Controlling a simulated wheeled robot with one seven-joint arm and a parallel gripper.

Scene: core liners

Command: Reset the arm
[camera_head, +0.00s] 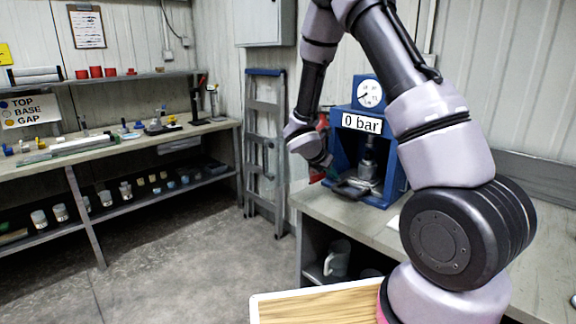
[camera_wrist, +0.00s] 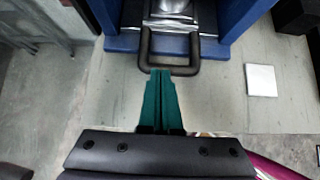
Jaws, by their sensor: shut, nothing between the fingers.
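My arm (camera_head: 443,120) rises from the lower right of the head view, bends over at the top and comes down at the middle. My gripper (camera_wrist: 160,76) shows in the wrist view as two green fingers pressed together, empty. Its tips lie just short of the black U-shaped handle (camera_wrist: 168,70) in front of the blue press (camera_head: 356,150); I cannot tell if they touch it. In the head view the gripper is at the left side of the press, partly hidden by the wrist.
The press stands on a grey bench (camera_head: 345,213), with a mug (camera_head: 337,258) on the shelf below. A white square (camera_wrist: 261,80) lies on the bench. A folded ladder (camera_head: 265,150) leans on the wall. A long workbench (camera_head: 100,148) with small parts is at left. The floor between is clear.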

